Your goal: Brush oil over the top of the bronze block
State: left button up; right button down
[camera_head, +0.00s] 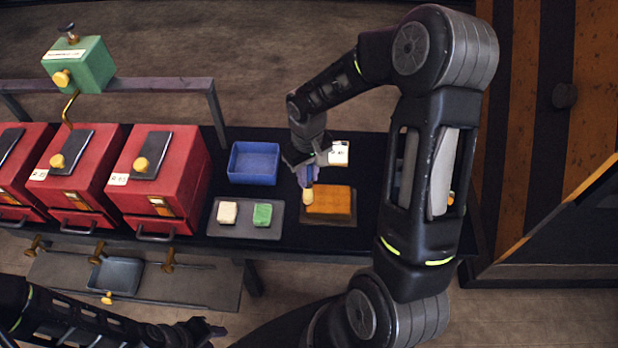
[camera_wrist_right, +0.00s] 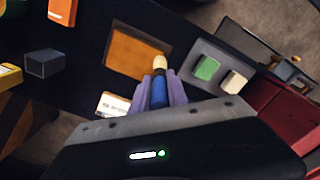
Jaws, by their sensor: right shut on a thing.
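The bronze block (camera_head: 333,200) lies on a dark base on the black bench top; it also shows in the right wrist view (camera_wrist_right: 131,55). My right gripper (camera_head: 309,172) is shut on a brush with a blue handle (camera_wrist_right: 158,92) and a pale tip (camera_head: 308,196). The brush tip points down at the left edge of the block in the head view. I cannot tell whether it touches the block. My left gripper (camera_head: 205,330) is low at the bottom left, away from the bench top; its jaws are too dark to read.
A blue tray (camera_head: 254,147) stands behind a grey tray (camera_head: 245,232) holding a cream block (camera_head: 227,213) and a green block (camera_head: 263,214). A white labelled card (camera_head: 339,153) is behind the bronze block. Red boxes (camera_head: 184,158) stand at left, under a green oil tank (camera_head: 96,62).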

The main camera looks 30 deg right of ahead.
jog(key=r, duration=0.1)
jog(key=r+p, duration=0.1)
jog(key=shift+w+a+r, duration=0.15)
jog(key=shift+w+r, duration=0.05)
jog(key=shift+r, duration=0.15)
jog(key=shift+s+r+p, duration=0.1)
jog(key=shift+r+p, duration=0.8)
jog(key=shift+r, duration=0.25)
jog(key=shift+f, duration=0.15)
